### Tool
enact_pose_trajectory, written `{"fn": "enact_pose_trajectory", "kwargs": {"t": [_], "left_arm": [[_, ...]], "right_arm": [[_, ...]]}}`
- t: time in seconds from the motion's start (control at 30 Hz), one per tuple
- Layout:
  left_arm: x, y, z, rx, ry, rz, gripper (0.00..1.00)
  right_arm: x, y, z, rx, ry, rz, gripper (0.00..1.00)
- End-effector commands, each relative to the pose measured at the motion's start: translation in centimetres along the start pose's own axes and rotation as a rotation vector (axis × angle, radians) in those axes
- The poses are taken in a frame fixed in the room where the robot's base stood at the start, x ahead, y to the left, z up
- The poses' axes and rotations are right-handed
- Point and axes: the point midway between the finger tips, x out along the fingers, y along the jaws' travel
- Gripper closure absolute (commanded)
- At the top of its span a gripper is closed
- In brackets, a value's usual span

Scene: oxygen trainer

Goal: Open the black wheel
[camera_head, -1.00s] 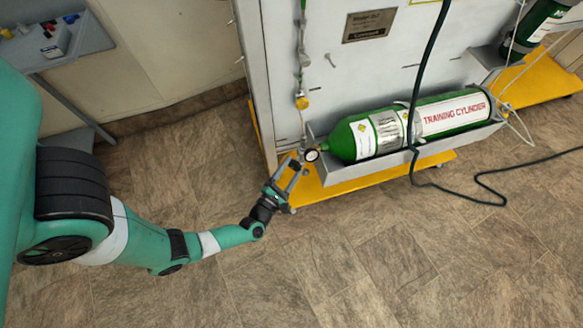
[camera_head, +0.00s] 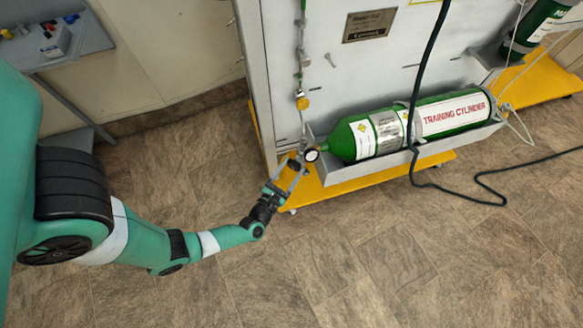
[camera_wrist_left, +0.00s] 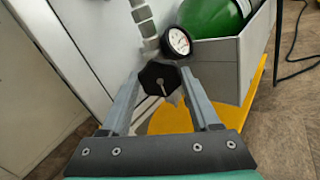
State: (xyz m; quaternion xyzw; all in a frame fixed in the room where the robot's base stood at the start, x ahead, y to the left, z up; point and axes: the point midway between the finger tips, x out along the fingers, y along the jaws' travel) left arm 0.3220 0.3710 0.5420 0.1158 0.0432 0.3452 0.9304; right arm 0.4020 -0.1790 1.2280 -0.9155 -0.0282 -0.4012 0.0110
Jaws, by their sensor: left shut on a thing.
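The black wheel (camera_wrist_left: 159,81) sits between the fingers of my left gripper (camera_wrist_left: 160,90) in the left wrist view, near the pressure gauge (camera_wrist_left: 177,41). In the head view my left gripper (camera_head: 293,166) reaches the valve end of the green training cylinder (camera_head: 400,135), and the wheel shows there only as a small dark shape (camera_head: 294,164). The gripper is shut on the wheel. The cylinder lies on its side in a grey tray (camera_head: 365,178). My right gripper is in neither view.
A yellow base (camera_head: 310,190) lies under the tray on the tiled floor. A black cable (camera_head: 412,110) hangs in front of the cylinder. A grey panel (camera_head: 290,60) stands behind. A grey shelf (camera_head: 85,45) with small items is at the upper left.

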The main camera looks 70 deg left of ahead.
Motion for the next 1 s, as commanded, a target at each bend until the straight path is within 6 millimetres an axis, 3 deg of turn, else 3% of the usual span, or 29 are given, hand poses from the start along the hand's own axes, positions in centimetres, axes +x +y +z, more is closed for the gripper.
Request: {"fn": "enact_pose_trajectory", "kwargs": {"t": [0.3, 0.33, 0.47, 0.8, 1.0], "left_arm": [[0.0, 0.0, 0.1, -0.005, -0.003, 0.002, 0.93], [0.0, 0.0, 0.1, -0.004, -0.003, 0.002, 0.32], [0.0, 0.0, 0.1, -0.003, -0.002, 0.001, 0.08], [-0.2, -0.1, 0.1, -0.002, 0.0, -0.001, 0.07], [-3.2, -0.1, 0.3, 0.001, 0.001, -0.008, 0.07]], "right_arm": [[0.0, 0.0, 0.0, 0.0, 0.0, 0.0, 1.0], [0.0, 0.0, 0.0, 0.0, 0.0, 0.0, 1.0], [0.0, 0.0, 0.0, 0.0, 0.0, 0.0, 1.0], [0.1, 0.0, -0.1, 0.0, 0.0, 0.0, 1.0], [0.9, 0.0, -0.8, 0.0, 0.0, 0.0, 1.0]]}}
